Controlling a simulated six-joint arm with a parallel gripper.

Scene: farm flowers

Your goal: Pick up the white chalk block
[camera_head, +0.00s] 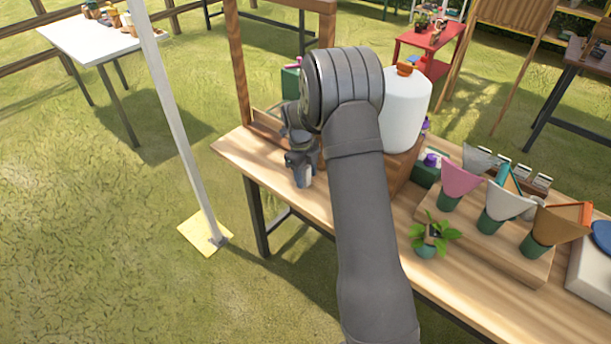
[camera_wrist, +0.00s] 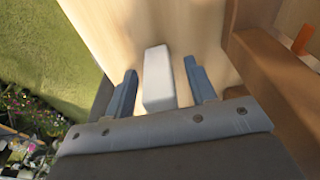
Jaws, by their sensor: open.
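The white chalk block (camera_wrist: 158,80) lies on the wooden table (camera_wrist: 120,25) in the wrist view. It sits between the two blue-grey fingers of my gripper (camera_wrist: 162,88), with a gap on each side. My gripper is open and neither finger appears to touch the block. In the head view, my gripper (camera_head: 303,172) is low at the left end of the table (camera_head: 240,152), and a small pale patch, likely the block, shows at its fingertips.
A wooden crate or frame (camera_wrist: 270,80) stands close right of my gripper. In the head view, a white jug (camera_head: 404,110) stands behind my arm. Paper cones (camera_head: 460,178) and a potted plant (camera_head: 428,240) stand to the right. The table's left edge is near the gripper.

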